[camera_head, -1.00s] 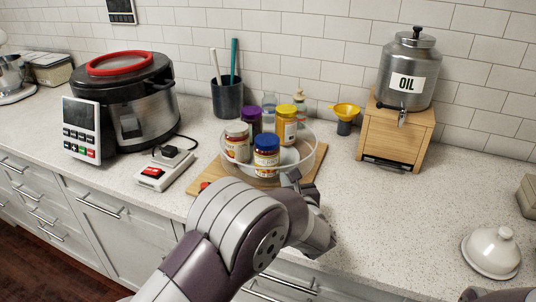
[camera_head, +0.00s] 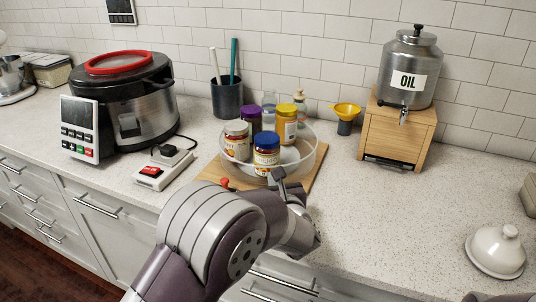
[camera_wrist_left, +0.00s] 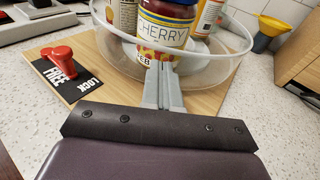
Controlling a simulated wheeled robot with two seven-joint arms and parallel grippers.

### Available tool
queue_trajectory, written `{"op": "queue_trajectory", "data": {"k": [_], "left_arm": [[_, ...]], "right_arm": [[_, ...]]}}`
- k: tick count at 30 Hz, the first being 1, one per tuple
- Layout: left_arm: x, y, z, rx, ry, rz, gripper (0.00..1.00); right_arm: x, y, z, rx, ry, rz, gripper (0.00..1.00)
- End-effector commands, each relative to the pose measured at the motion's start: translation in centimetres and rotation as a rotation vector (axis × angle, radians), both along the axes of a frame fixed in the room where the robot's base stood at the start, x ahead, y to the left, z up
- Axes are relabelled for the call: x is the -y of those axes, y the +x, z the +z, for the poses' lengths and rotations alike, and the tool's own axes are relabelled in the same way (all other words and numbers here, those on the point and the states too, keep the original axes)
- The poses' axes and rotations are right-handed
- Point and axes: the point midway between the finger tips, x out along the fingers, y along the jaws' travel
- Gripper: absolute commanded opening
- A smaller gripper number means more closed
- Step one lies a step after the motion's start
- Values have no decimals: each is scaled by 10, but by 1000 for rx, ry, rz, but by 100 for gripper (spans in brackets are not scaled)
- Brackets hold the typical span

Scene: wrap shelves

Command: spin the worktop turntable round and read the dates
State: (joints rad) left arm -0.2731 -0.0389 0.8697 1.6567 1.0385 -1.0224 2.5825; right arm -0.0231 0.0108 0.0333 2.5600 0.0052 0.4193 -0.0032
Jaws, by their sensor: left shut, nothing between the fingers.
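The turntable (camera_head: 314,160) is a clear round tray with a raised rim on a wooden board (camera_head: 314,185). In the left wrist view the front jar (camera_wrist_left: 165,30) reads "CHERRY", with "FEB" on a tag low down; the rest of that tag is hidden. My left gripper (camera_head: 277,175) is shut and empty, its tips at the tray's near rim below this jar. Contact with the rim is unclear. My right gripper is out of view.
A red lever (camera_wrist_left: 60,55) on a black "FREE"/"LOCK" plate sits on the board's left part. A switch box (camera_head: 163,168) and cooker (camera_head: 125,105) stand left. An oil dispenser (camera_head: 408,70) on a wooden stand and a white domed dish (camera_head: 495,250) stand right. The right-hand counter has free room.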

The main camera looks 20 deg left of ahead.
Motion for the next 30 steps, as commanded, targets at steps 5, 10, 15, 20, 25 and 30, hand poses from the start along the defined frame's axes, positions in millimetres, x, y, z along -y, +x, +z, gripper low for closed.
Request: {"op": "queue_trajectory", "data": {"k": [5, 10, 15, 20, 25, 30], "left_arm": [[-4, -1, 0, 1, 1, 0, 0], [-4, -1, 0, 1, 1, 0, 0], [2, -13, -3, 2, -1, -2, 0], [8, -28, -2, 2, 0, -2, 0], [10, -34, 0, 1, 1, 0, 0], [10, -34, 0, 1, 1, 0, 0]], "right_arm": [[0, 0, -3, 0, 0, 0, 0], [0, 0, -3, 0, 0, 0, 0], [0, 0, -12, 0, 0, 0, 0], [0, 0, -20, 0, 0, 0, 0], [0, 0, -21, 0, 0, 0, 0], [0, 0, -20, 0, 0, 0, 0]]}}
